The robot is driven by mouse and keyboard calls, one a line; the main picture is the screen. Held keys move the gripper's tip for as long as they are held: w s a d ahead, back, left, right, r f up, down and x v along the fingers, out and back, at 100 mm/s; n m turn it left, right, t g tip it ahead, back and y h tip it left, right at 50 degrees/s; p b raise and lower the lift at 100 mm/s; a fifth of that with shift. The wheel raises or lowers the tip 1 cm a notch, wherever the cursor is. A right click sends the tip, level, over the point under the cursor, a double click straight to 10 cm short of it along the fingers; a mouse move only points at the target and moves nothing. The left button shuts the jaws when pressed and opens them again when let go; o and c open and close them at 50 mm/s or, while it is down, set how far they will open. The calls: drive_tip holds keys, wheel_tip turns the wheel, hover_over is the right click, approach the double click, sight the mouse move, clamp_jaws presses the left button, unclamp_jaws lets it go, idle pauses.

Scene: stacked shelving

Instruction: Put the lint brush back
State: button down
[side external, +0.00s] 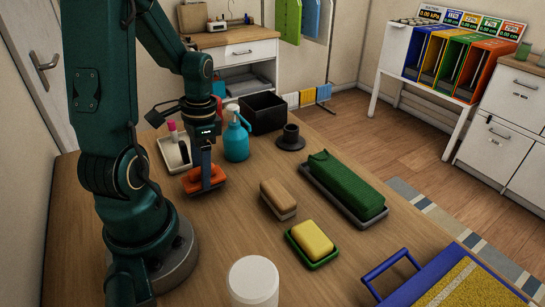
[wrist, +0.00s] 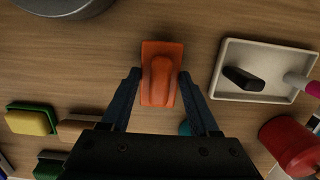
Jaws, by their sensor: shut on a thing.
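An orange block with a raised grip, which looks like the lint brush (wrist: 160,84), is between my fingers. It also shows in the side view (side external: 194,186), low at the table top; I cannot tell whether it touches the wood. My gripper (wrist: 160,76) is shut on its raised grip, one finger on each side. In the side view my gripper (side external: 207,175) points down, just right of the shallow white tray (side external: 184,165). The tray (wrist: 228,88) holds a black piece (wrist: 243,78) and a pink-ended item (wrist: 302,84).
A teal spray bottle (side external: 236,142) and black bin (side external: 263,112) stand behind my gripper. A black round holder (side external: 290,140), wooden brush (side external: 278,197), green block (side external: 345,182) in a grey tray and yellow sponge (side external: 312,239) in a green tray lie to the right. A white cylinder (side external: 253,280) stands in front.

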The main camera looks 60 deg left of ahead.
drive_tip(key=shift+f, duration=0.55)
drive_tip(key=shift+f, duration=0.15)
drive_tip(key=shift+c, duration=0.7)
unclamp_jaws()
